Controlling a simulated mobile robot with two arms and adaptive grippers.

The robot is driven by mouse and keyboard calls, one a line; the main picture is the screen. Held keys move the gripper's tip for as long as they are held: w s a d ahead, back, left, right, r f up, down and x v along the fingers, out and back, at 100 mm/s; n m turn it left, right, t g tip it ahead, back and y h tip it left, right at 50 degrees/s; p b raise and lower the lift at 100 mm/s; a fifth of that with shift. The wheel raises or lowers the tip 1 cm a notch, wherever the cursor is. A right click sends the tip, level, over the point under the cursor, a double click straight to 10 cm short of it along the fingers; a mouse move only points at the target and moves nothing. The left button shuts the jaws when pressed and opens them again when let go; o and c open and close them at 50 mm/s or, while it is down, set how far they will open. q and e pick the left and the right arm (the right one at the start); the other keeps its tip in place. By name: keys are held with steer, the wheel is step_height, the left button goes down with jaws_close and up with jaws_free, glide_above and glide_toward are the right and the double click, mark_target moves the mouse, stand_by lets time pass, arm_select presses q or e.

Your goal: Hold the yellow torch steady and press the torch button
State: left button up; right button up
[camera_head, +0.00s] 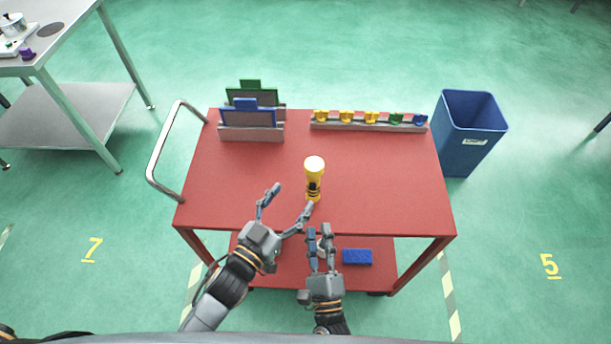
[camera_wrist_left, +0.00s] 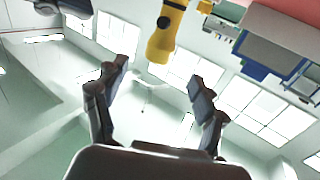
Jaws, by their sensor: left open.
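The yellow torch (camera_head: 314,180) stands upright on the red cart top, near its front middle. It has a wide yellow head at the top and dark markings lower down. My left gripper (camera_head: 290,200) is open just left of the torch, its fingers spread and empty. In the left wrist view the torch (camera_wrist_left: 165,32) shows above the gap between the open fingers (camera_wrist_left: 158,76), not clasped. My right gripper (camera_head: 319,229) is below and in front of the torch, by the cart's front edge. Its fingers are close together.
Blue and green framed panels (camera_head: 248,118) stand at the cart's back left. A rack with yellow, green and blue pieces (camera_head: 369,126) lies at the back right. A blue sponge-like block (camera_head: 357,257) is on the lower shelf. A blue bin (camera_head: 470,140) stands right of the cart.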

mark_target(308, 175)
arm_select(q)
steer(key=x, duration=1.1)
steer(key=shift+w, duration=0.15)
steer(key=c, duration=1.4)
steer(key=shift+c, duration=0.2)
arm_select(e)
jaws_close()
steer(key=shift+f, duration=0.1)
